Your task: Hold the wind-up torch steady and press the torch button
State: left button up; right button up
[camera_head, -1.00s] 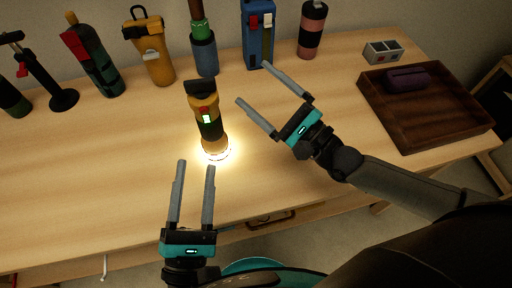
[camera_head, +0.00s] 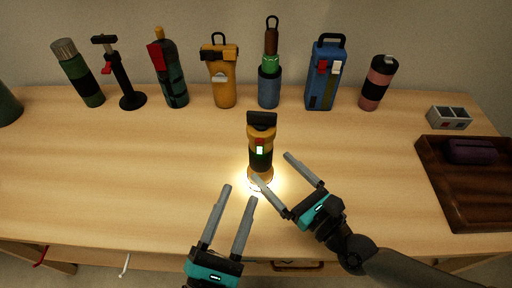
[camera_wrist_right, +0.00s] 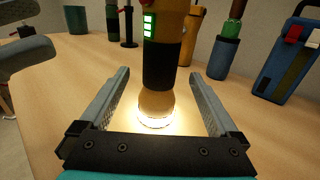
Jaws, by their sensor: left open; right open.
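The wind-up torch (camera_head: 261,157) stands upright, lamp end down, near the middle of the table. It is yellow and black with a green-lit panel and a small red part above it; its lamp glows on the wood. My right gripper (camera_head: 271,166) is open, its fingers pointing at the torch from the lower right. In the right wrist view the torch (camera_wrist_right: 163,65) appears between the open fingers, with no visible contact. My left gripper (camera_head: 239,192) is open and empty, in front of the torch and slightly left. The torch's top is out of the wrist view.
Along the back stand several items, including a yellow lantern (camera_head: 222,88), a blue box-shaped device (camera_head: 323,85) and a pink flask (camera_head: 376,85). A dark wooden tray (camera_head: 470,205) holding a purple case (camera_head: 470,151) is at right, near a grey box (camera_head: 449,118).

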aim_at(252, 147)
jog(key=x, duration=0.9)
grip_shut()
pick_arm(q)
grip_shut()
dwell(0.9)
dwell(1.3)
